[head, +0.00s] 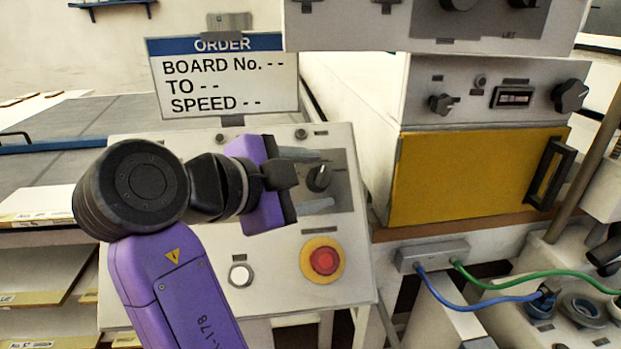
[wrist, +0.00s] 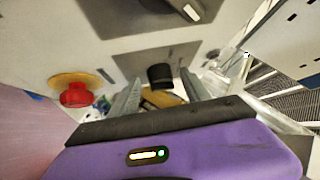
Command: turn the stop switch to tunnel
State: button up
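A black rotary knob (head: 319,178) sits on a dark grey plate of the sloped white panel; its light mark points up and slightly right. I take it as the stop switch, but its labels are too small to read. My gripper (head: 326,180) is open, with one grey finger above the knob and one below. In the wrist view, the knob (wrist: 160,76) shows between the fingertips of the open gripper (wrist: 160,80), with a gap on each side. I cannot tell whether the fingertips reach fully alongside it.
A red button (head: 323,260) on a yellow ring and a white button (head: 240,275) sit lower on the panel. The wrist view shows another knob (wrist: 190,10) on a second dark plate. An order sign (head: 225,85) stands behind. A yellow-fronted cabinet (head: 460,175) stands at right.

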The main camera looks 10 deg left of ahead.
jog(key=v, duration=0.7)
jog(key=shift+s+a, duration=0.25)
jog(key=shift+s, duration=0.1)
jog(key=shift+r, duration=0.15)
